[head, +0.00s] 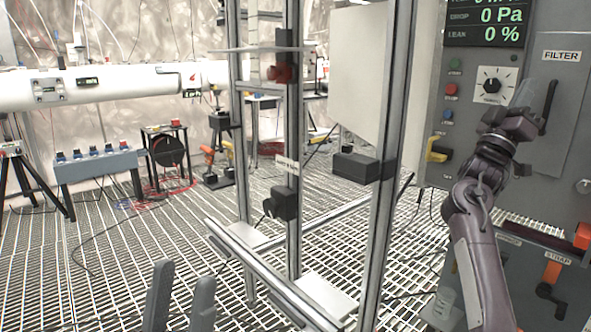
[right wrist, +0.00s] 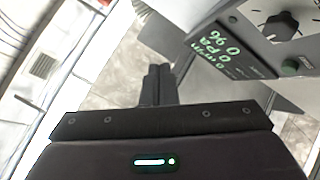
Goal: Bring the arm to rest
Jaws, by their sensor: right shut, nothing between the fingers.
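My right arm (head: 478,235) rises at the right of the head view, in front of the grey control cabinet. Its gripper (head: 526,92) points up, in front of the cabinet near the knob and the filter door. In the right wrist view the two dark fingers (right wrist: 158,84) are together with nothing between them. My left gripper (head: 184,272) shows at the bottom of the head view, with two grey fingers apart and nothing between them. The rest of the left arm is out of view.
A metal frame (head: 385,165) stands between my arms. Open grating lies at left.

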